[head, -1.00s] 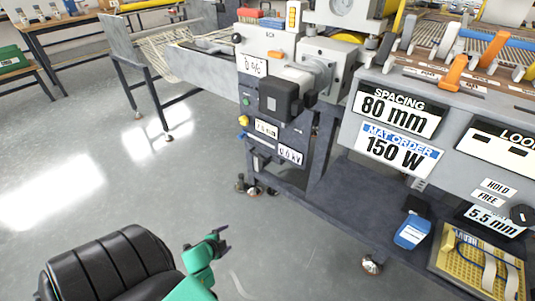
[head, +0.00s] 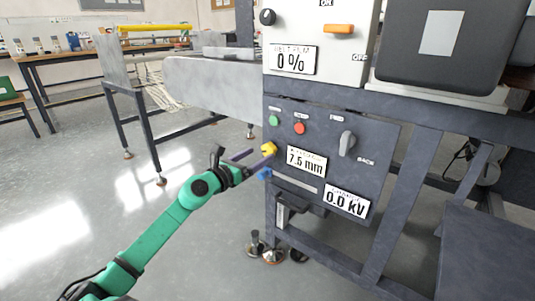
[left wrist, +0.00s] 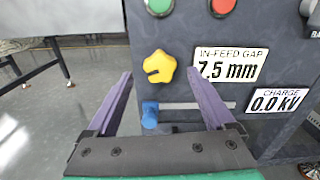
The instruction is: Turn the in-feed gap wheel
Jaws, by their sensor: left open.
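The in-feed gap wheel is a yellow lobed knob (head: 269,149) on the dark front panel, left of the "IN-FEED GAP 7.5 mm" label (head: 307,161). In the left wrist view the wheel (left wrist: 160,66) shows between the two purple fingers, ahead of them. My left gripper (head: 261,156) is open, with its fingertips close to the wheel. The fingers (left wrist: 160,72) stand wide to either side of it, and I cannot tell whether they touch it. My right gripper is not in view.
A blue knob (left wrist: 149,115) sits just below the wheel, beside a slot. Green (head: 274,120) and red (head: 299,128) buttons are above. A grey selector (head: 347,143) and the "0.0 kV" label (head: 347,202) are to the right. Open floor lies left of the panel.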

